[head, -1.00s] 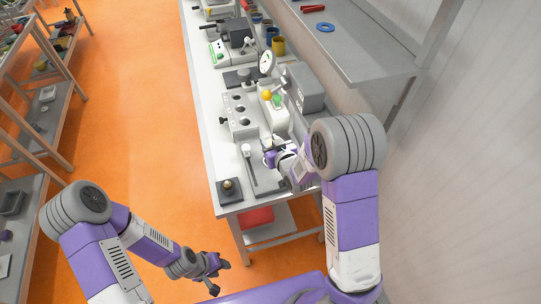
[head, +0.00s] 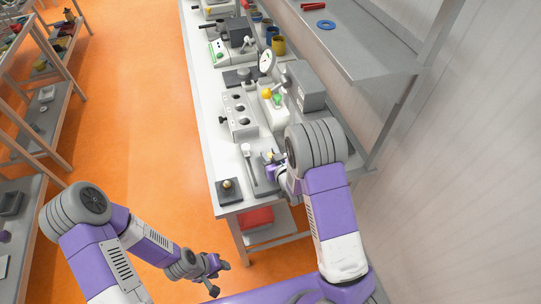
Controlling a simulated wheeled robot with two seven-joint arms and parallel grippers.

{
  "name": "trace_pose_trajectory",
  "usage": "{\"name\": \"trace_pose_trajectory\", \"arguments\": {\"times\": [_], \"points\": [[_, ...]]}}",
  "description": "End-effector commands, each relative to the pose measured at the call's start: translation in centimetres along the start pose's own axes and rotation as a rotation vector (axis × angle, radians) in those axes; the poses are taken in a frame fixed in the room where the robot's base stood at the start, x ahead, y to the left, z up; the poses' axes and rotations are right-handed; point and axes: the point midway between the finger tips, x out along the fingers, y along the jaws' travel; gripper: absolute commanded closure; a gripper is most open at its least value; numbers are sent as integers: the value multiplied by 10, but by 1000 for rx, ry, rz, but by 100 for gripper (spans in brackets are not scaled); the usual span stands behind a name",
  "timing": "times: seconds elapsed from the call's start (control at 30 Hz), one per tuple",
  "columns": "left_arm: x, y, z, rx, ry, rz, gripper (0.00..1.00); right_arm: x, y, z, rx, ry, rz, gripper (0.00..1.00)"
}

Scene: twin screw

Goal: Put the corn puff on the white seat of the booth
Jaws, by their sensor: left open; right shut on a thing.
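My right gripper (head: 272,158) is over the near right part of the bench, shut on a small yellowish thing that I take for the corn puff; the fingers and wrist hide most of it. Beyond it a white block (head: 276,117) with a yellow ball and a green piece on top stands beside a grey box (head: 306,87). I cannot tell for certain which of these is the booth or its white seat. My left gripper (head: 215,264) is open and empty, low over the floor left of the bench.
A white block with round holes (head: 239,113) stands left of the white block. A lever on a dark plate (head: 250,165) and a dark square base with a brass knob (head: 228,186) lie near the bench's front. A grey shelf (head: 350,55) overhangs at right.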

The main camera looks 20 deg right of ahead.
Motion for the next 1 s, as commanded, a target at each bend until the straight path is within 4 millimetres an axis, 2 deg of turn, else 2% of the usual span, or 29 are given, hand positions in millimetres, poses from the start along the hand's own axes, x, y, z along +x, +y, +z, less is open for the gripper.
{"name": "trace_pose_trajectory", "arguments": {"times": [0.03,0.2,0.6,0.77,1.0], "points": [[2,-1,0,0,0,0,57,0,0,2,0,-1,0,64],[1,0,0,0,0,0,57,0,0,1,0,-1,0,39],[-3,1,0,0,0,0,57,-3,0,-2,0,-1,0,39],[-1,0,0,0,0,0,57,-26,0,-1,2,-2,1,39],[1,0,0,0,0,0,57,-78,1,-1,4,-2,3,39]]}}
